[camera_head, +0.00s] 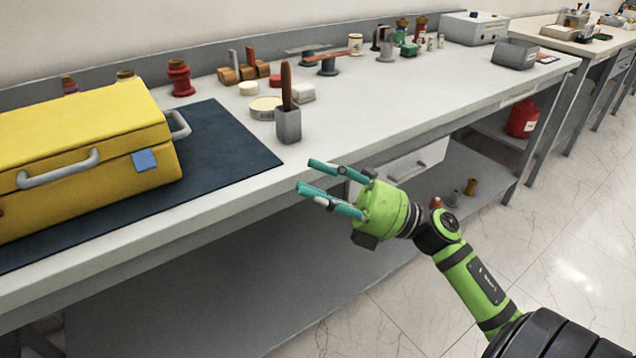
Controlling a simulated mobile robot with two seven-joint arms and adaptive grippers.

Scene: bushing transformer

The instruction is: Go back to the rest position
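My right gripper (306,176) is green with teal fingers and reaches in from the lower right. Its fingers are spread apart with nothing between them. In the picture it lies just in front of the workbench's front edge, apart from the objects on top. My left gripper is not in view. A yellow case (80,150) with grey handles and a blue latch stands closed on a dark mat (225,150) at the left of the workbench (400,115).
A grey holder (288,124) with a brown-handled tool stands near the mat. Red insulators (180,78), small parts and a grey box (515,53) stand further back. A shelf with a red container (522,119) lies below the bench. The floor (560,240) at right is clear.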

